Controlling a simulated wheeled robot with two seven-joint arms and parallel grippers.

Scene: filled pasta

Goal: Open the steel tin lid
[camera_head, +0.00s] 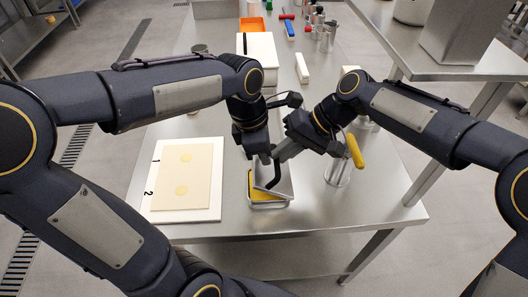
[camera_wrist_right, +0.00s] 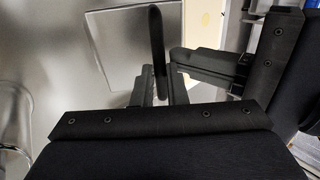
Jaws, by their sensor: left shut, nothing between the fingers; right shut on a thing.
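The steel tin (camera_head: 268,205) stands near the table's front edge, and yellow contents (camera_head: 251,186) show along its left and front sides. The steel tin lid (camera_head: 285,184) lies tilted over the tin, with a dark curved handle on it. The lid also shows as a grey plate in the right wrist view (camera_wrist_right: 117,45). My right gripper (camera_head: 278,156) is shut on the lid's handle (camera_wrist_right: 156,35); the fingers partly hide the grip. My left gripper (camera_head: 264,157) is shut and empty, close beside the right one above the tin. It also shows in the right wrist view (camera_wrist_right: 180,60).
A white board (camera_head: 215,213) with a dough sheet (camera_head: 193,166) bearing two round mounds lies left of the tin. A clear container (camera_head: 338,174) with a yellow-handled tool (camera_head: 354,150) stands to the right. White boxes and an orange tray (camera_head: 251,24) are farther back. A raised shelf borders the right.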

